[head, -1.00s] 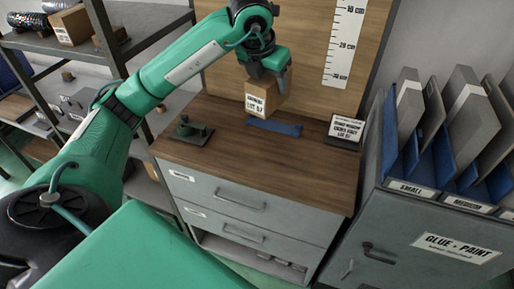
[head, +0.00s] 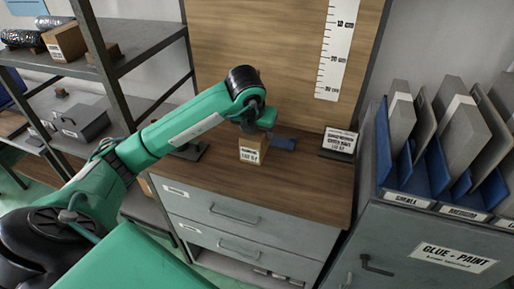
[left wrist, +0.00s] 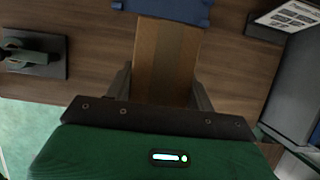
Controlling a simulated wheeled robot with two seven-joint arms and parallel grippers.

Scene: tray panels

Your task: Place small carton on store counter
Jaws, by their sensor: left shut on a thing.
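The small carton (head: 253,150) is brown with a white printed label on its front. In the head view it is at the wooden store counter (head: 300,190), near its middle; I cannot tell whether its base touches the top. My left gripper (head: 256,128) is above the carton, its fingers mostly hidden by the wrist. In the left wrist view the carton (left wrist: 168,60) sits between the two fingers of my left gripper (left wrist: 165,85), which is shut on it. My right gripper is not in view.
A blue flat piece (head: 284,144) lies just behind the carton. The counter's front right is clear.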

